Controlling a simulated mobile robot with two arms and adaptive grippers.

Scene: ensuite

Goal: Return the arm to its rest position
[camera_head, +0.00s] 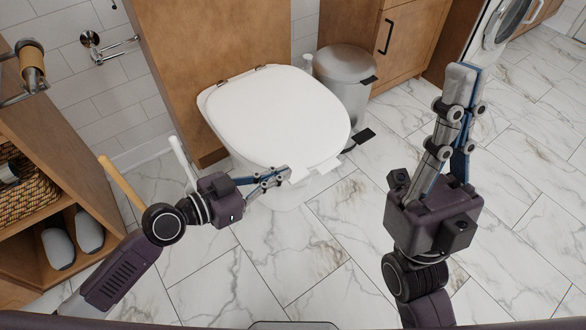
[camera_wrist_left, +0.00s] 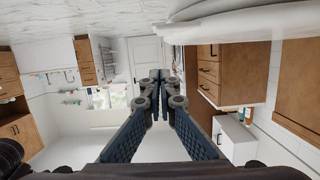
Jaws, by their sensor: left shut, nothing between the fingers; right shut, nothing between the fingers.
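My left gripper (camera_head: 284,174) is shut and empty. In the head view it is in front of the near edge of the white toilet (camera_head: 275,110), whose lid is down; I cannot tell whether they touch. In the left wrist view the fingers of my left gripper (camera_wrist_left: 160,76) are together with nothing between them, and the pale underside of the toilet (camera_wrist_left: 240,25) shows above them. My right gripper (camera_head: 462,72) is shut and empty, pointing up the picture above the marble floor at the right.
A metal pedal bin (camera_head: 345,80) stands right of the toilet, beside a wooden cabinet (camera_head: 400,40). A wooden shelf unit (camera_head: 40,190) with a woven basket (camera_head: 25,185) is at the left. A paper roll holder (camera_head: 32,70) is at upper left. The marble floor (camera_head: 530,140) at right is clear.

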